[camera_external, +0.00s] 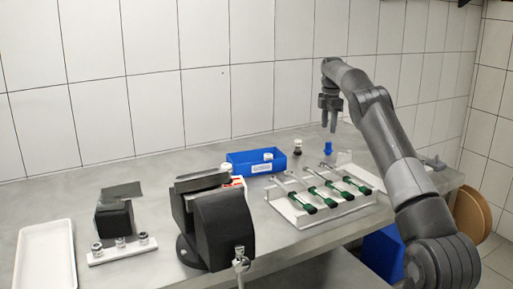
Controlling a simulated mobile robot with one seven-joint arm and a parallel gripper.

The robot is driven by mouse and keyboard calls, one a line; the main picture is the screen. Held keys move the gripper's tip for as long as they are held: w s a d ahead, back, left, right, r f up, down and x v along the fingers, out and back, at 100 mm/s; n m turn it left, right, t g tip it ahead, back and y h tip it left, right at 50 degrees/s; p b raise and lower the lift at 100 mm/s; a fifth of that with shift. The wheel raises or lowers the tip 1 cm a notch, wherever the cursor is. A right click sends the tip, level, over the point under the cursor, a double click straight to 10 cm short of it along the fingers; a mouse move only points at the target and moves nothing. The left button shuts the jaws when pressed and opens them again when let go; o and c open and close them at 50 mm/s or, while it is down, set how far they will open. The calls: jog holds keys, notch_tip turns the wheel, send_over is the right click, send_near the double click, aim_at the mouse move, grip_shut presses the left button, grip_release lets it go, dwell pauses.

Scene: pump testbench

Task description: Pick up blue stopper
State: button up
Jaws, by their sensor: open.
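The blue stopper (328,149) stands upright on the metal table near the back, just below my gripper. My gripper (332,128) points down with its two fingers apart and nothing seen between them. The fingertips look a little above the stopper; how far apart in depth they are I cannot tell from this one view.
A small black and white piece (297,147) stands left of the stopper. A blue bin (240,160) is further left. A white rack (320,219) with several green-handled tools lies in front. A black vise (222,232) and a white tray (45,262) are at left.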

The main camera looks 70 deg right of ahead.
aim_at(329, 142)
jog(key=f, duration=0.8)
jog(key=shift+s+f, duration=0.3)
jog(key=shift+f, duration=0.1)
jog(key=shift+c, duration=0.2)
jog(key=c, duration=0.8)
